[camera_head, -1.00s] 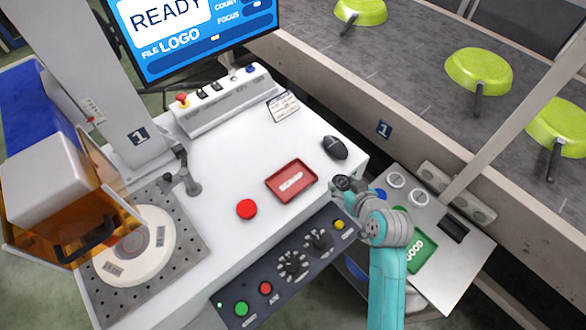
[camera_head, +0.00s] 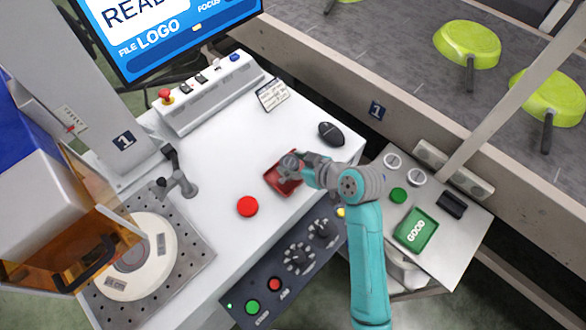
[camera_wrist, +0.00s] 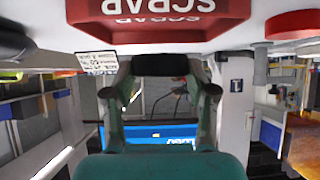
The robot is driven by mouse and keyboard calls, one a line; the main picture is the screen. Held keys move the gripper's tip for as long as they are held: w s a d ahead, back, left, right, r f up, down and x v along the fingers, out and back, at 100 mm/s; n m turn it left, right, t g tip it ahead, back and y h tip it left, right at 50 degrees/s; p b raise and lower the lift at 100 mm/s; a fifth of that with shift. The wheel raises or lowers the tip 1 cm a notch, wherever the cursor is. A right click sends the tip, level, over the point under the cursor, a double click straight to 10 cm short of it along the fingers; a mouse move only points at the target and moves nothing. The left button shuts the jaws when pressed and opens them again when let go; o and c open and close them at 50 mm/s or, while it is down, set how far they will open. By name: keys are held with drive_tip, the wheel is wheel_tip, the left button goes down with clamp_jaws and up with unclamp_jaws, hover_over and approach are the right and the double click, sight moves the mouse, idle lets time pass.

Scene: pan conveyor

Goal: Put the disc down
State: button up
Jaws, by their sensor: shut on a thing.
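My gripper (camera_head: 297,164) is over the red SCRAP tray (camera_head: 272,184) on the white bench. In the wrist view the gripper (camera_wrist: 165,85) has its fingers on either side of a dark, flat thing (camera_wrist: 167,65), seen edge-on, which I take to be the disc. In the head view the gripper and the tray's far part overlap, so the gap between disc and tray cannot be judged. The tray also shows at the top of the wrist view (camera_wrist: 160,32), its lettering upside down. A green GOOD tray (camera_head: 430,219) lies on the side table at the right.
A red round piece (camera_head: 247,206) lies left of the SCRAP tray. A black mouse (camera_head: 331,133) and a label card (camera_head: 272,94) are behind. A control panel with knobs (camera_head: 298,258) runs along the front edge. Green pans (camera_head: 467,45) sit on the conveyor.

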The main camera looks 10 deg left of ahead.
drive_tip(key=shift+f, duration=1.75)
drive_tip(key=o, duration=1.2)
drive_tip(key=shift+f, duration=0.1)
drive_tip(key=shift+o, duration=0.2)
drive_tip(key=v, duration=1.2)
